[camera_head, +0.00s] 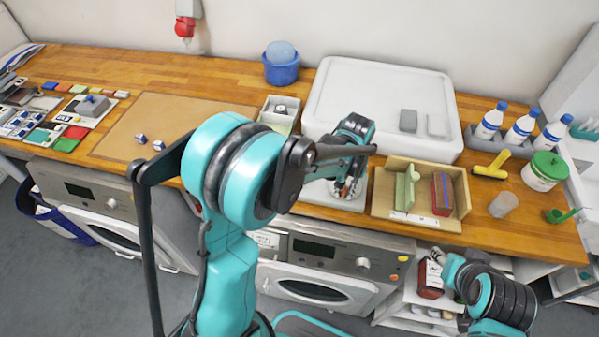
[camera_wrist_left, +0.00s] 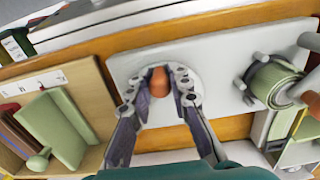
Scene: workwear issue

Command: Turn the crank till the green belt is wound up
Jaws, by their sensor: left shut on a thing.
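The crank's orange-brown knob (camera_wrist_left: 159,82) stands on a pale round disc on the white plate (camera_wrist_left: 215,55) of the winder. My left gripper (camera_wrist_left: 160,88) is shut on this knob, one finger on each side. The green belt (camera_wrist_left: 274,82) shows as a roll around a spool at the right of the left wrist view, between pale pegs. In the head view my left gripper (camera_head: 346,186) points down at the bench front. My arm hides most of the winder there.
A wooden tray (camera_head: 462,190) with a green block and a reddish block stands just right of my left gripper. Bottles (camera_head: 490,120) and a green-lidded tub (camera_head: 545,170) are further right. Brown mat (camera_head: 120,135) has free room.

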